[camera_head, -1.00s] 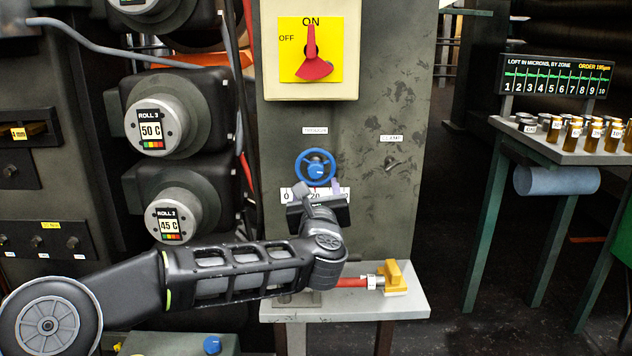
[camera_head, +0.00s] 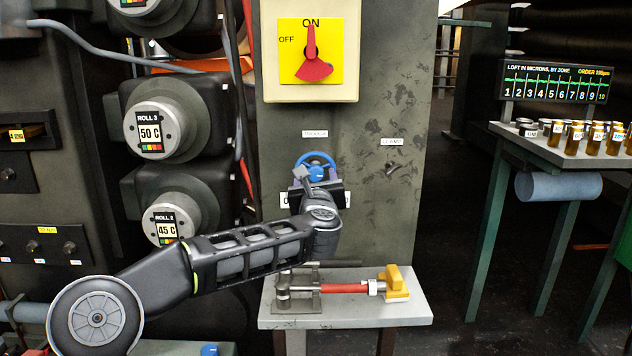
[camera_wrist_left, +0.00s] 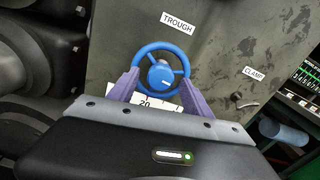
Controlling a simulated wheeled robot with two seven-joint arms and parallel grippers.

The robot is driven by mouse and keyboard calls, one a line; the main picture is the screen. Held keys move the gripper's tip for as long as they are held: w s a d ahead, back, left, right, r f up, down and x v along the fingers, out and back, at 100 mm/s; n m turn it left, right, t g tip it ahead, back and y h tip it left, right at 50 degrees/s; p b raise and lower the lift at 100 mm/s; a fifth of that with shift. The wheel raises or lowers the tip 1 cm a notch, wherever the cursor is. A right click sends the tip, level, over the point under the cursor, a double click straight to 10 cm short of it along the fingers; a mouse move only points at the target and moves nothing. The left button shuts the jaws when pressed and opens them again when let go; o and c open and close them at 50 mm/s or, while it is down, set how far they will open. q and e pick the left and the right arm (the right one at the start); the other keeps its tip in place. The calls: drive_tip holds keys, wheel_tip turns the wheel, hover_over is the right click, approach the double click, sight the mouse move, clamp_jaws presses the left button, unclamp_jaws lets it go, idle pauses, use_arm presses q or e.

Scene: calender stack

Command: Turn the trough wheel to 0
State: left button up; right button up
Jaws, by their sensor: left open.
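The blue trough wheel (camera_head: 316,160) is on the grey panel under the TROUGH label (camera_head: 315,134). In the left wrist view the wheel (camera_wrist_left: 161,48) shows nearly whole, with a hub and spokes. A white scale plate (camera_wrist_left: 150,102) below it shows "20"; the rest of the scale is largely hidden by my gripper. My left gripper (camera_head: 318,178) is in front of the wheel's lower part. In the left wrist view its two purple fingers (camera_wrist_left: 158,84) are open, one on each side of the wheel's lower rim. I cannot tell whether they touch it. My right gripper is not in view.
A clamp knob (camera_head: 392,169) is on the panel to the right. Below, a small grey table (camera_head: 418,310) carries a red and yellow fitting (camera_head: 396,284). An ON/OFF switch box (camera_head: 311,50) is above. Rolls (camera_head: 165,120) stand to the left.

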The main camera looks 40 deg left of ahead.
use_arm(q)
drive_tip(key=shift+c, duration=0.4)
clamp_jaws()
